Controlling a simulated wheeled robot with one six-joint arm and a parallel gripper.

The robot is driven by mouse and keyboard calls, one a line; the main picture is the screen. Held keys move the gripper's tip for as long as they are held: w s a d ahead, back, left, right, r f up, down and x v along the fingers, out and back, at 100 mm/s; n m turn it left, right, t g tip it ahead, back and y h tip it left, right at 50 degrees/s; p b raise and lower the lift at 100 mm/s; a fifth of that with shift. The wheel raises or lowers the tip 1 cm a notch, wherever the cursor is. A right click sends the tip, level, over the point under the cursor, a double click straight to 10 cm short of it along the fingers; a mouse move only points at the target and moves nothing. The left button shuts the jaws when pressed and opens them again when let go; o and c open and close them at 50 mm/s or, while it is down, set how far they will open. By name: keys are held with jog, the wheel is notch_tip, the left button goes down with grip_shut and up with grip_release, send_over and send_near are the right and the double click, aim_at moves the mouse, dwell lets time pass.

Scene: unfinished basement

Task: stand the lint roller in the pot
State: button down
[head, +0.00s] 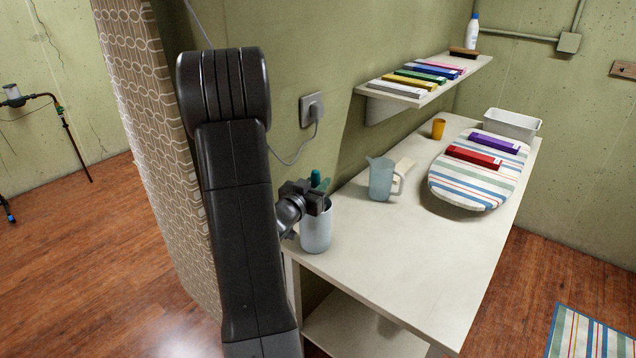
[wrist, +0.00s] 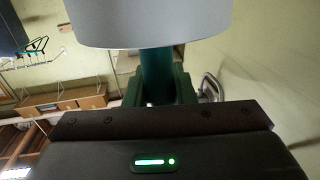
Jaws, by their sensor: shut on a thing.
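The pot (head: 316,232) is a pale grey cylinder standing upright at the near left corner of the white table. In the wrist view its smooth wall (wrist: 150,22) fills the top. My gripper (head: 317,203) is at the pot's rim, shut on the teal handle of the lint roller (head: 316,179). The handle rises above the jaws in the head view. In the wrist view the lint roller (wrist: 157,65) runs from the jaws to behind the pot's edge. Its far end is hidden, so I cannot tell how deep it sits or whether it touches the bottom.
A jug (head: 381,179) stands right of the pot. Beyond are an orange cup (head: 438,128), a striped ironing board (head: 455,192) with two boxes, and a white bin (head: 512,124). A wall shelf (head: 400,97) holds several boxes. The table's front half (head: 420,255) is clear.

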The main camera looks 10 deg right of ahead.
jog(key=c, duration=1.1)
grip_release()
jog(key=shift+c, duration=0.2)
jog(key=shift+s, duration=0.1)
jog(key=b+v, duration=0.2)
jog(key=v, duration=1.1)
jog(key=shift+s+a, duration=0.25)
jog(key=p+x, duration=0.1)
jog(key=x, duration=0.3)
jog(key=p+x, duration=0.1)
jog(key=x, duration=0.4)
jog(key=r+x, duration=0.1)
jog(key=x, duration=0.4)
jog(key=shift+w+p, duration=0.1)
jog(key=shift+p, duration=0.3)
jog(key=shift+a+r, duration=0.1)
jog(key=shift+r, duration=0.15)
